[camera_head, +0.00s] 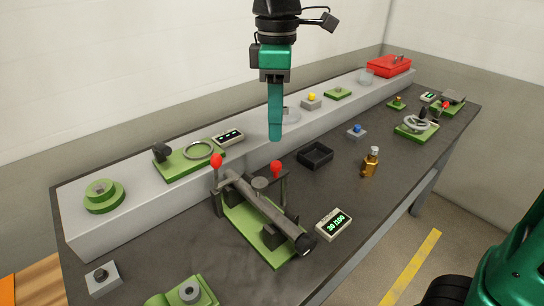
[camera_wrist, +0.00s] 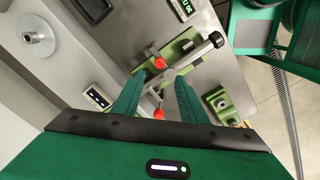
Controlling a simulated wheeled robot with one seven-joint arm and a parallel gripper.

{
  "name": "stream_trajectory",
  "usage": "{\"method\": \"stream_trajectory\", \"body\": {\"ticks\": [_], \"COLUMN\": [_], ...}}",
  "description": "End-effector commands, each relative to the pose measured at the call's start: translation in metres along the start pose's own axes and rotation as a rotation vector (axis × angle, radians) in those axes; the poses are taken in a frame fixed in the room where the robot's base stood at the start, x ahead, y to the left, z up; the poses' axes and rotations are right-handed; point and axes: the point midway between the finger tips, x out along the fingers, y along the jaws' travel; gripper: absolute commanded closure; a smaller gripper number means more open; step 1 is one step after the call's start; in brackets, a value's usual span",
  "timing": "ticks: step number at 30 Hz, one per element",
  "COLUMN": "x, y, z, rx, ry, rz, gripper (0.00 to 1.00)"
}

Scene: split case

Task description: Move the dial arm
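A fixture on a green plate (camera_head: 243,228) stands at the front middle of the bench. It carries a long grey bar (camera_head: 262,207) with a dark end, a red-ball lever on the left (camera_head: 217,161) and another red ball on the right (camera_head: 276,168). I cannot tell which part is the dial arm. My gripper (camera_head: 275,136) points down above the bench, apart from the fixture. In the wrist view my gripper (camera_wrist: 157,100) is open, its two green fingers apart. Between and beyond them show the red balls (camera_wrist: 159,63) and the bar (camera_wrist: 195,57); nothing is held.
A display (camera_head: 333,225) reading 30/100 stands right of the fixture. A black tray (camera_head: 315,155) and a brass bottle (camera_head: 371,162) stand farther right. A raised grey ledge (camera_head: 150,203) runs behind, bearing a ring on a green plate (camera_head: 186,163). Bare bench lies around the bottle.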

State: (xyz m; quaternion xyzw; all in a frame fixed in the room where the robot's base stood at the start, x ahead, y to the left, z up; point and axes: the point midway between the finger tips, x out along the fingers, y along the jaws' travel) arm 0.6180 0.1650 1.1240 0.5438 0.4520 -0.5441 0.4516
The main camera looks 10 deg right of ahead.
Motion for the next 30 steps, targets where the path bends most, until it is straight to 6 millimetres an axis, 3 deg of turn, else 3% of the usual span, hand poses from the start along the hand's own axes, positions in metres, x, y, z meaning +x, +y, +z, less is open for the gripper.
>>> {"method": "stream_trajectory", "body": {"ticks": [15, 21, 30], "x": [0.083, 0.098, 0.100], "y": [0.000, 0.000, 0.000], "z": [0.002, 0.002, 0.002], "rx": [0.005, 0.005, 0.006], "ry": [-0.002, -0.001, 0.000], "rz": [-0.002, -0.002, 0.000], "gripper": [0.61, 0.61, 0.61]}}
